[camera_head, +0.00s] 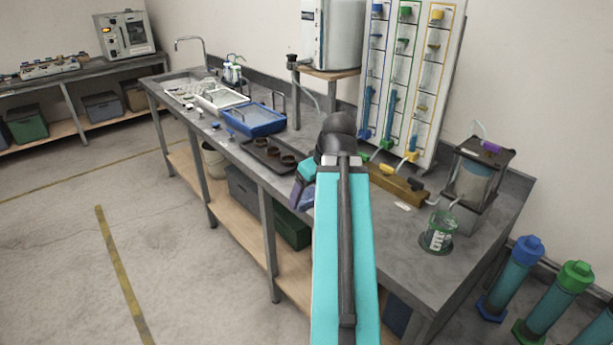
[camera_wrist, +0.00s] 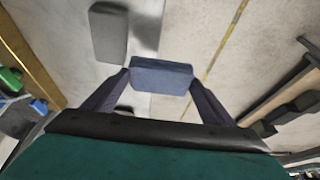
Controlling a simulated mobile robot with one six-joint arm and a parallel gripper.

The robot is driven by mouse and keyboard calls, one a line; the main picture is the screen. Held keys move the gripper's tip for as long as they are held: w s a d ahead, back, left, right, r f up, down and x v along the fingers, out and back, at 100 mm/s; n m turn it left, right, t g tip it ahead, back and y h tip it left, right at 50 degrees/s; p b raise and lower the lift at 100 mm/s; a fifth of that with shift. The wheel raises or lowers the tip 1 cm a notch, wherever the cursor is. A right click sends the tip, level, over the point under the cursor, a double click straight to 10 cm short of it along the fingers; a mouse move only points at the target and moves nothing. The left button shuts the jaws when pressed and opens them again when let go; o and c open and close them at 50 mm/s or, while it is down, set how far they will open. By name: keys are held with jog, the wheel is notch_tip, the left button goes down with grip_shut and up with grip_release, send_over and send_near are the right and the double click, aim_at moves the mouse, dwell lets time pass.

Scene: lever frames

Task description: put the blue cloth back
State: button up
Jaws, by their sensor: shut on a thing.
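My gripper (camera_wrist: 160,84) is shut on the blue cloth (camera_wrist: 162,70), which looks like a small folded block between the two dark purple fingers. In the head view my gripper (camera_head: 302,188) is mostly hidden behind my turquoise arm, at the front edge of the grey bench. A bluish bit beside the finger there looks like the cloth, but I cannot tell it clearly from the finger. No empty spot marked for a cloth is clear in either view.
On the bench (camera_head: 400,229) stand a blue tray (camera_head: 254,120), a dark tray with brown round pieces (camera_head: 265,155), a wooden valve block (camera_head: 397,188) and a glass beaker (camera_head: 438,232). A tube panel (camera_head: 405,80) rises behind. The floor at left is open.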

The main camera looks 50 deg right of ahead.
jog(key=shift+w+d+p, duration=0.7)
jog(key=shift+w+p, duration=0.1)
jog(key=shift+p, duration=3.55)
jog(key=w+d+p, duration=0.1)
jog(key=w+d, duration=0.2)
jog(key=w+d+f+p, duration=0.1)
jog(key=w+d, duration=0.2)
jog(key=w+d+p, duration=0.1)
jog(key=w+d, duration=0.2)
jog(key=shift+w+d+f+p, duration=0.1)
jog(key=shift+w+f+p, duration=0.1)
jog(key=shift+w+p, duration=0.15)
jog(key=shift+f, duration=0.2)
jog(key=shift+f+p, duration=0.8)
jog(key=shift+f, duration=0.8)
jog(key=shift+f, duration=0.2)
jog(key=o, duration=1)
jog(key=shift+r, duration=0.25)
